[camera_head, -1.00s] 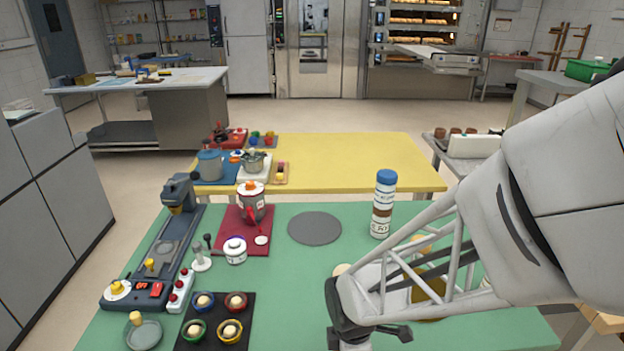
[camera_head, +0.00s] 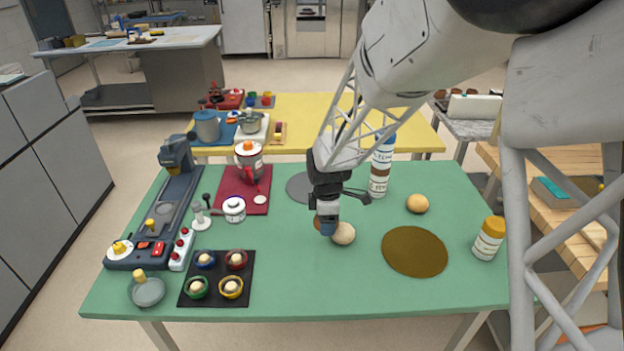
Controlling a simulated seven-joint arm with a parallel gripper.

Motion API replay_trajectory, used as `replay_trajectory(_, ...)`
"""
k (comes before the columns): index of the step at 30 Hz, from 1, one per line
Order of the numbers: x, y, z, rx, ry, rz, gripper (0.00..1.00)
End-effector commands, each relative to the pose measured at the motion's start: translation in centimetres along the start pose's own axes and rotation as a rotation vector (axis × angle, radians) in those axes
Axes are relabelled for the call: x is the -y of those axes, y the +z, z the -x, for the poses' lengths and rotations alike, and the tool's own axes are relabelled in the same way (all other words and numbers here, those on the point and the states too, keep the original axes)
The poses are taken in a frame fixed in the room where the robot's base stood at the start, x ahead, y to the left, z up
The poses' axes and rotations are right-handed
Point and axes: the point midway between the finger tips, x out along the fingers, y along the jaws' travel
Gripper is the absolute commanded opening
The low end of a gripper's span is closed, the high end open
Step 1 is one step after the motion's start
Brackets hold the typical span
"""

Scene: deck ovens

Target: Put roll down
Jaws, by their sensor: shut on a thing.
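My gripper (camera_head: 326,226) points down over the green table, left of the brown round mat. It is shut on a small brown roll (camera_head: 317,223), mostly hidden by the fingers, so its exact shape is unclear. A pale round roll (camera_head: 344,234) is just right of the fingertips; I cannot tell whether they touch. Another tan roll (camera_head: 418,204) lies apart on the table, above the brown round mat (camera_head: 414,252). I cannot tell whether the held roll touches the table.
The green table (camera_head: 300,285) has free room at its front. A grey disc (camera_head: 298,187) lies behind my gripper. A black tray with several small bowls (camera_head: 217,296) lies at front left.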

Motion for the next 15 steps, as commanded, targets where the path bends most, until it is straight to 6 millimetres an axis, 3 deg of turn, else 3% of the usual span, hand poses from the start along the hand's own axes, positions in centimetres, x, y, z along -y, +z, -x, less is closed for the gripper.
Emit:
replay_trajectory(6, -5.5, 0.0, -0.5, 0.0, 0.0, -0.012, 0.45)
replay_trajectory(15, -9.7, 0.1, -1.0, 0.0, -0.001, -0.02, 0.45)
